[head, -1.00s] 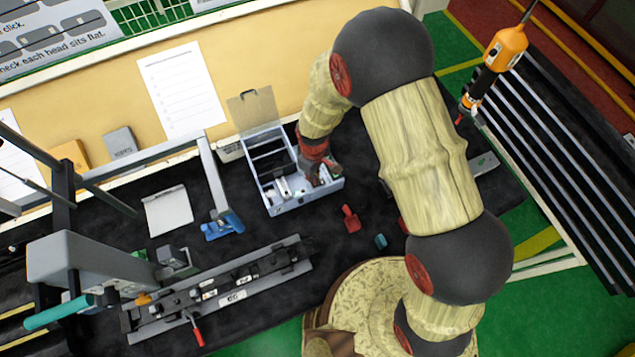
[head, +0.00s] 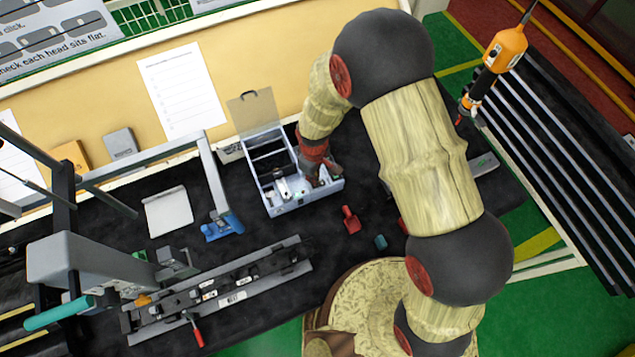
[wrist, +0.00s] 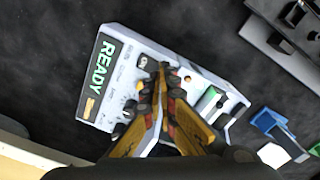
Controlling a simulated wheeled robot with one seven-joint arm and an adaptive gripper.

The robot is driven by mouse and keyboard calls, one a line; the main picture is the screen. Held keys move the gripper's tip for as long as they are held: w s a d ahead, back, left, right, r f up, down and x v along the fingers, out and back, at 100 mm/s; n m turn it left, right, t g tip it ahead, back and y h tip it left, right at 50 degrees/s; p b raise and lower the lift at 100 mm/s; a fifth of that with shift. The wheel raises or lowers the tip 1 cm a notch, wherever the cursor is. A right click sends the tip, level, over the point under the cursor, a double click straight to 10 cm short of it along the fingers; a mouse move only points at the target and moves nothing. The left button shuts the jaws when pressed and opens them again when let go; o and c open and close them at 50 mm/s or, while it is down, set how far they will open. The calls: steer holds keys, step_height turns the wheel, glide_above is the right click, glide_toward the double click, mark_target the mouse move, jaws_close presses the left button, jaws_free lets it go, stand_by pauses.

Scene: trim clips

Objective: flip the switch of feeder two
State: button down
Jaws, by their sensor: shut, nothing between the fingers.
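A pale control box (head: 290,207) stands on the black table in the head view. In the wrist view, its panel (wrist: 125,88) has a lit green READY display (wrist: 103,67), a dark knob or switch (wrist: 142,62) near the top edge, another dark part lower left and an orange button (wrist: 188,79). I cannot read which switch belongs to feeder two. My gripper (wrist: 162,68) is shut and empty, its tips over the panel just right of the upper dark switch. Contact cannot be told. The fingers hide the middle of the panel. In the head view my gripper (head: 322,180) is at the box's right end.
A compartment tray (head: 268,150) with an open lid adjoins the box behind. A blue part (head: 222,228) stands to the left. A red-handled rail fixture (head: 270,272) lies in front. A red piece (head: 351,219) and a teal piece (head: 381,241) lie nearby on the table.

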steer(key=shift+f+b, duration=0.85)
steer(key=shift+f, duration=0.25)
stand_by(0.7)
steer(key=shift+r, duration=0.1)
steer(key=shift+r+p, duration=2)
steer(key=shift+r, duration=1.45)
